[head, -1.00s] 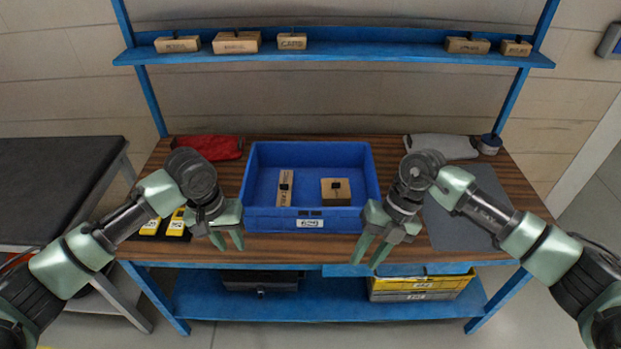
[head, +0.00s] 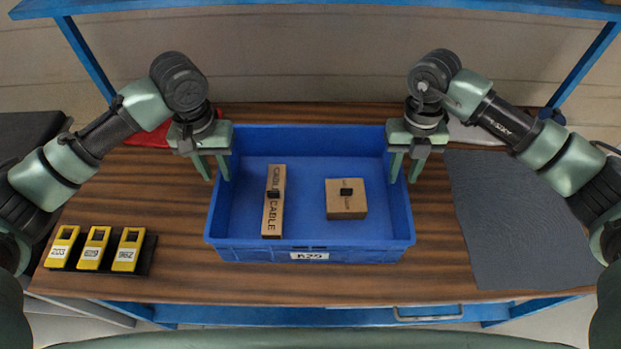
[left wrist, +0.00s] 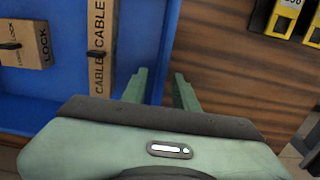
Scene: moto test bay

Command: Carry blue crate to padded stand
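The blue crate (head: 310,253) sits on the wooden bench with a long cardboard box marked CABLE (head: 273,205) and a smaller cardboard box (head: 346,202) inside. My left gripper (head: 213,168) is at the crate's left wall, one finger inside and one outside. In the left wrist view the open fingers (left wrist: 160,85) stand apart around the wall. My right gripper (head: 406,168) is at the right wall, its fingers spread on either side of it. A dark padded top (head: 28,135), apparently the padded stand, shows partly at the left edge.
Several yellow devices (head: 96,248) stand in a black holder at the bench's front left. A grey mat (head: 515,220) lies to the right of the crate. A red cloth (head: 150,136) is behind my left arm. A blue shelf (head: 300,3) crosses above.

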